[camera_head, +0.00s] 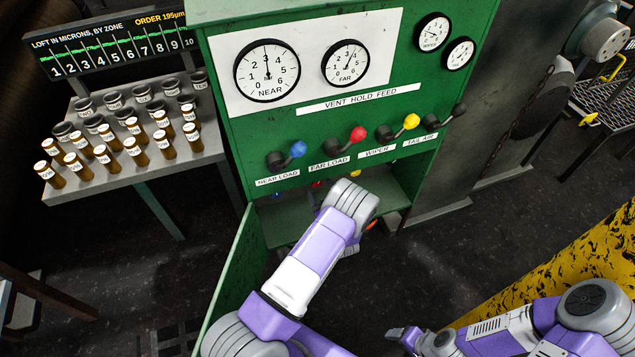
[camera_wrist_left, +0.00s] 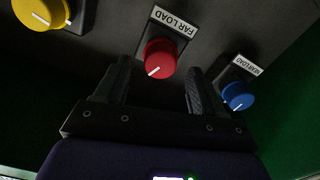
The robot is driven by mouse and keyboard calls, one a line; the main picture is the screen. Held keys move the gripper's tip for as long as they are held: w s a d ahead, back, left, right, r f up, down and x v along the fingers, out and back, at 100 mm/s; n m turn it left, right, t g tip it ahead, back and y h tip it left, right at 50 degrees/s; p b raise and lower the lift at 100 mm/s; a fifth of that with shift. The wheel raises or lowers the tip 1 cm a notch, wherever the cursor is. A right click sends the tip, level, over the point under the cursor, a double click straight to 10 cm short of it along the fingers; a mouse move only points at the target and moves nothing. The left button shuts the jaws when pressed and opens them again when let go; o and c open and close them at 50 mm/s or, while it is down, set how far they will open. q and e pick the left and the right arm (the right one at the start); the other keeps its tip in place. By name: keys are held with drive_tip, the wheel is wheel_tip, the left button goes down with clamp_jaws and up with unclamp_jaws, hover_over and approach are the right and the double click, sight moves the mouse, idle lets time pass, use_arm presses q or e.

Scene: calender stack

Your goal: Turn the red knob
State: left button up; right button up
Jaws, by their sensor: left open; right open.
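The red knob (camera_wrist_left: 161,58) shows in the left wrist view, under a FAR LOAD label, with a white pointer line on its face. My left gripper (camera_wrist_left: 158,70) is open, with one finger on each side of the red knob in the picture. The fingers look clear of it, with dark gaps at both sides; I cannot tell the depth. In the head view my left arm reaches into the green cabinet's lower opening and its wrist hides the fingers. My right gripper (camera_head: 408,338) is low in the head view, empty and away from the cabinet.
A blue knob (camera_wrist_left: 238,96) and a yellow knob (camera_wrist_left: 42,12) flank the red one. The green cabinet (camera_head: 235,95) carries dials and colored levers, including a red lever (camera_head: 357,133). Its open door (camera_head: 240,270) stands beside my left arm. A table (camera_head: 75,195) holds several bottles.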

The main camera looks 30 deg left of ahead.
use_arm(q)
drive_tip(key=v, duration=0.4)
drive_tip(key=shift+p, duration=0.35)
drive_tip(key=s+d+f+m+g+h+p, duration=0.4)
drive_tip(key=s+d+f+g+h, duration=0.15)
drive_tip(key=s+h, duration=0.35)
drive_tip(key=s+d+r+m+g+h+p, duration=0.1)
drive_tip(key=s+d+r+m+g+h, duration=0.1)
drive_tip(key=s+d, duration=0.5)
drive_tip(key=s+d+r+m+g+h+p, duration=0.2)
drive_tip(key=s+d+h, duration=0.4)
drive_tip(key=s, duration=0.3)
drive_tip(key=shift+s+d+r+m+g+h, duration=0.35)
drive_tip(key=shift+r+m+g+h, duration=0.2)
drive_tip(key=shift+m+g, duration=0.5)
drive_tip(key=shift+t, duration=0.3)
idle(0.7)
